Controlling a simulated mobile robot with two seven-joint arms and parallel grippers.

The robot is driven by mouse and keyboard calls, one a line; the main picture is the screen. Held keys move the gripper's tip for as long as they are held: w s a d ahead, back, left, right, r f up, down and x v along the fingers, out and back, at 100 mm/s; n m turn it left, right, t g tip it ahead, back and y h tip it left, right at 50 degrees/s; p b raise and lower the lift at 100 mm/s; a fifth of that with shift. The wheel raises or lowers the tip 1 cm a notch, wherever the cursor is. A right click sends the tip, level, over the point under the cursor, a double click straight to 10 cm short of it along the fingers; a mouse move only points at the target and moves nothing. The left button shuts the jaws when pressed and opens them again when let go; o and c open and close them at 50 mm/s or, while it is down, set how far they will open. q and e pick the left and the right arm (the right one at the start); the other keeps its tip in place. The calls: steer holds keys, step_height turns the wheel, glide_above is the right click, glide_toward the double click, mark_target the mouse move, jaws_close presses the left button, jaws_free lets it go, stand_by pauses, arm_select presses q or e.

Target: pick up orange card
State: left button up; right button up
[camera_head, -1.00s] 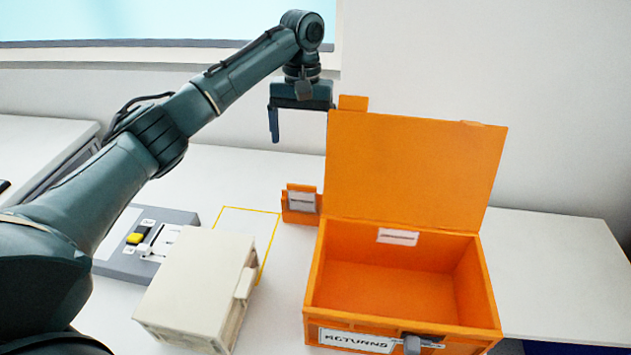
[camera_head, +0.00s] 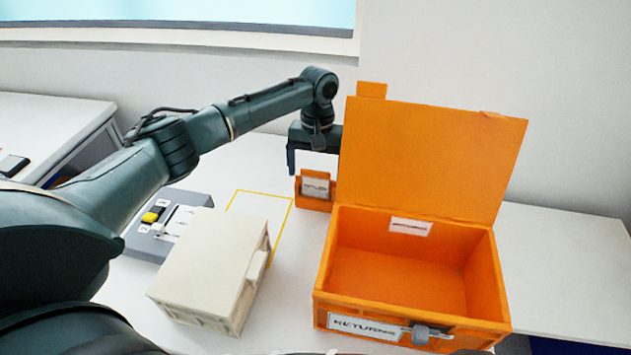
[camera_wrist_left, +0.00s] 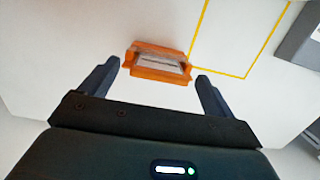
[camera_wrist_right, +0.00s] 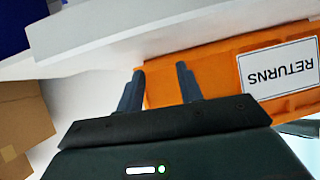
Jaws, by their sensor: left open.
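A small orange holder (camera_head: 318,203) with a pale, grey-marked label on its front stands on the white table, just left of the large orange box. It also shows in the left wrist view (camera_wrist_left: 158,66); I cannot tell whether a separate orange card sits in it. My left gripper (camera_head: 312,166) is open and points down above the holder. In the left wrist view, its fingers (camera_wrist_left: 158,71) lie on either side of the holder, apart from it. One left finger is hidden behind the box lid in the head view. My right gripper (camera_wrist_right: 160,82) is open and empty, near the box's front.
The orange RETURNS box (camera_head: 407,336) has its lid (camera_head: 432,160) raised beside my left gripper. A cream box (camera_head: 210,268) and a grey switch panel (camera_head: 170,225) stand to the left.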

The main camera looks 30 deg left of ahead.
arm_select(q)
steer(key=shift+f, duration=0.2)
steer(key=c, duration=1)
steer(key=shift+r, duration=0.1)
steer(key=shift+c, duration=0.2)
